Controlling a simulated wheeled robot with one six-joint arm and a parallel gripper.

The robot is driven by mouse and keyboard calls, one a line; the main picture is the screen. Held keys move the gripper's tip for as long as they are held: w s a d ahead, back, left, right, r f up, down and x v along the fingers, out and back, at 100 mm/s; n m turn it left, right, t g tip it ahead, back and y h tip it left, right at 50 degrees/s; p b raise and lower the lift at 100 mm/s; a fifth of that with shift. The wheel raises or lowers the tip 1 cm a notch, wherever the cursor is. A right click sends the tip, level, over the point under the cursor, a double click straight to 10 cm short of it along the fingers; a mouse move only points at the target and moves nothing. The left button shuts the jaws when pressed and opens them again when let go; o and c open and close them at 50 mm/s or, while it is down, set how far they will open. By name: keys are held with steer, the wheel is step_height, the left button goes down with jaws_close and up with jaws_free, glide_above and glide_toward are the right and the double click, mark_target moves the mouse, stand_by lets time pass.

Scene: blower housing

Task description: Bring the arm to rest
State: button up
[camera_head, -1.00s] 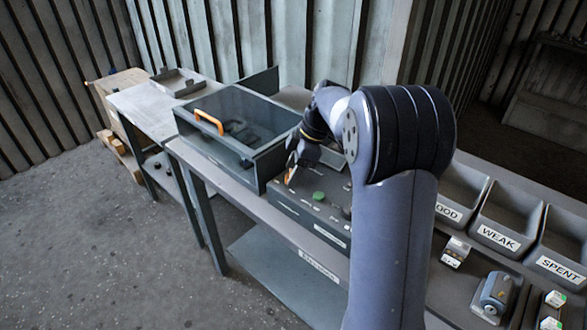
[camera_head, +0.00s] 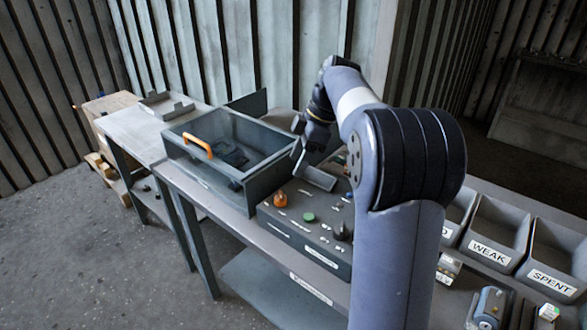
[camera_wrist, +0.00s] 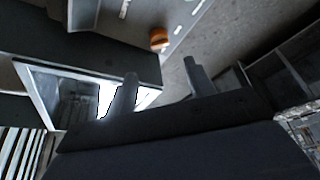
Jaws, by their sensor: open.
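My gripper (camera_head: 312,172) is open and empty, raised above the grey control panel (camera_head: 318,228). Its two fingers (camera_wrist: 160,88) stand apart in the wrist view with nothing between them. My arm is bent, with its elbow high at the right of the head view. The orange knob (camera_head: 280,200) on the panel is clear of the fingers; it also shows in the wrist view (camera_wrist: 158,39). A green button (camera_head: 308,217) sits beside it on the panel.
Bins labelled WEAK (camera_head: 490,250) and SPENT (camera_head: 550,281) stand at the right.

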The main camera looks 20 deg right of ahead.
mark_target(281, 194)
steer(key=shift+r, duration=0.1)
steer(key=x, duration=1.1)
steer(key=shift+r, duration=0.1)
steer(key=shift+d+r, duration=0.1)
